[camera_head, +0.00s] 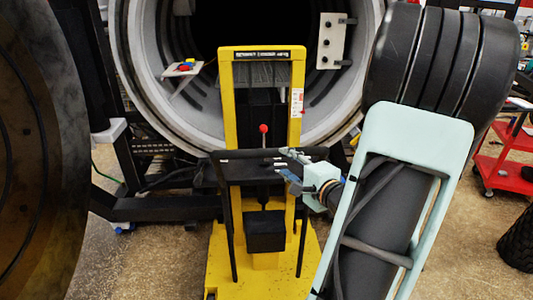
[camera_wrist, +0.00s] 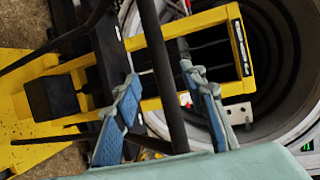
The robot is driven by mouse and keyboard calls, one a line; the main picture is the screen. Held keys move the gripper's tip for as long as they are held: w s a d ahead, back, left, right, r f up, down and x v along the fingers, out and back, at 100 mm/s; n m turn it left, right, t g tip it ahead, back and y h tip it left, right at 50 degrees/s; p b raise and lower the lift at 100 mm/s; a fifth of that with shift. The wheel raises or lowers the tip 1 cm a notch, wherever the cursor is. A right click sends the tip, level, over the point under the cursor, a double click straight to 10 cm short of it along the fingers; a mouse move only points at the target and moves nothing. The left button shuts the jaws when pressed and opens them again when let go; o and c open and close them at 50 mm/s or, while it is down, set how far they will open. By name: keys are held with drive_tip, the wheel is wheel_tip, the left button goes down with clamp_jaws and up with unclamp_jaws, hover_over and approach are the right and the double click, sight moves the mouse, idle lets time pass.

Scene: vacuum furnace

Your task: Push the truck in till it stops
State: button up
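The yellow truck (camera_head: 233,110) stands upright in front of the round furnace opening (camera_head: 145,75). It has a yellow mast, a yellow base and a red-knobbed lever (camera_head: 263,129). A black push handle (camera_head: 237,156) faces me. My gripper (camera_head: 284,168) is at the right part of this handle. In the wrist view, a black bar of the handle (camera_wrist: 160,50) runs between the two blue-padded fingers of my gripper (camera_wrist: 160,78). The fingers are apart, with gaps visible on both sides of the bar. Whether either finger touches the bar I cannot tell. The truck's wheels are hidden.
A large dark round door (camera_head: 40,150) fills the left edge. A black frame beam (camera_head: 150,208) lies left of the truck. A red cart (camera_head: 505,165) stands at the right, with a black tyre-like object (camera_head: 517,240) near it. Speckled floor shows left of the truck.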

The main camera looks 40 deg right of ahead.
sight(274, 154)
drive_tip(key=b+x, duration=0.1)
drive_tip(key=x, duration=0.8)
drive_tip(key=shift+w+f, duration=0.15)
drive_tip(key=shift+w, duration=0.2)
clamp_jaws()
